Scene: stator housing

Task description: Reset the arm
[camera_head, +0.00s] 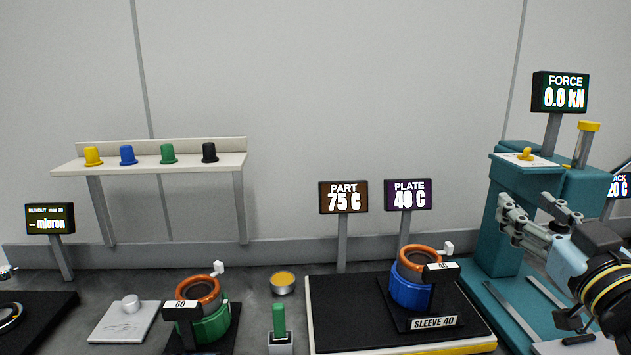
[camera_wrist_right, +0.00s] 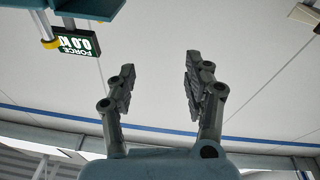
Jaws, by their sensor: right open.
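My right gripper (camera_head: 522,217) is raised at the right of the head view, in front of the teal press (camera_head: 490,235). Its two fingers are apart with nothing between them. In the right wrist view the open fingers (camera_wrist_right: 158,85) point up toward a bare wall, and the gap between them is empty. My right arm comes in from the right edge of the head view. My left gripper does not show.
A blue sleeve (camera_head: 410,292) stands by the SLEEVE 40 label on a black plate (camera_head: 340,310). A green housing (camera_head: 212,328) stands left. A shelf (camera_head: 200,165) holds coloured caps. The FORCE display (camera_head: 561,92) reads 0.0 kN, and PART (camera_head: 343,197) reads 75 C.

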